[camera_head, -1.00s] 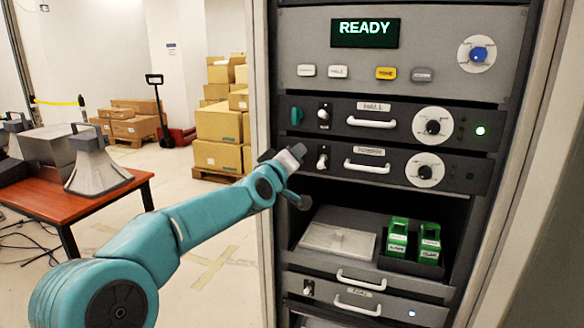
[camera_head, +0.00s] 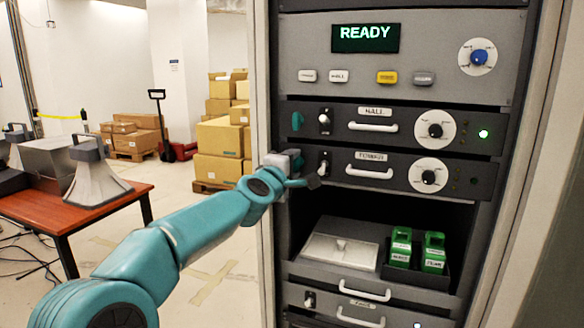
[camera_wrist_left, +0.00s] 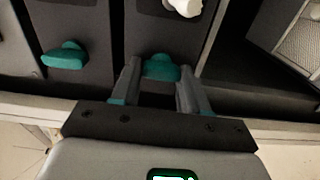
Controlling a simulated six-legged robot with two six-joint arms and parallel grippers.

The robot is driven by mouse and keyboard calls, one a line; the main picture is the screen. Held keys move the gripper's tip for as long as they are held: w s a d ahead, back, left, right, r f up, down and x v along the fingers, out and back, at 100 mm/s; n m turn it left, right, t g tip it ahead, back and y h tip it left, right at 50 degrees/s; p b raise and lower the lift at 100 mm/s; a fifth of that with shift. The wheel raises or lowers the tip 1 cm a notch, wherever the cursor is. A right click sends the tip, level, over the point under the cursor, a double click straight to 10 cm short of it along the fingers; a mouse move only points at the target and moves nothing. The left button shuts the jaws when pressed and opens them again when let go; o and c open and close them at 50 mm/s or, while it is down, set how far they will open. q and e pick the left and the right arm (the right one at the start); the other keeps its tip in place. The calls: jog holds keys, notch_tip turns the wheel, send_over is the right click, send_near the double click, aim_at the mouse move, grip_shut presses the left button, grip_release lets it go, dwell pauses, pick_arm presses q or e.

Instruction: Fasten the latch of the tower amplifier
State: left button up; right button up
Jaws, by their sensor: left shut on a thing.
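The tower amplifier (camera_head: 405,172) is the dark panel with a white handle and a black knob on a white dial, below the hall amplifier (camera_head: 460,128). Its teal latch (camera_wrist_left: 162,67) shows in the left wrist view between my two fingers. In the head view my gripper hides that latch. My left gripper (camera_head: 303,172) is at the left end of the tower panel, shut on the latch. It also shows in the left wrist view (camera_wrist_left: 158,88). My right gripper is not in view.
The hall amplifier's own teal latch (camera_head: 297,121) stands upright above my gripper. A white toggle switch (camera_head: 323,164) is close to my fingertips. Below is an open bay with a pale tray (camera_head: 340,252) and green blocks (camera_head: 401,248). The rack's side post (camera_head: 262,100) is at left.

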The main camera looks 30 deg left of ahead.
pick_arm(q)
jog(key=shift+n, duration=0.3)
jog(key=o, duration=1.1)
jog(key=shift+c, duration=0.2)
jog(key=b+v, duration=0.1)
jog(key=v, duration=1.5)
jog(key=shift+s+b, duration=0.2)
jog(key=shift+b, duration=0.2)
jog(key=shift+d, duration=0.1)
jog(key=shift+r, duration=0.1)
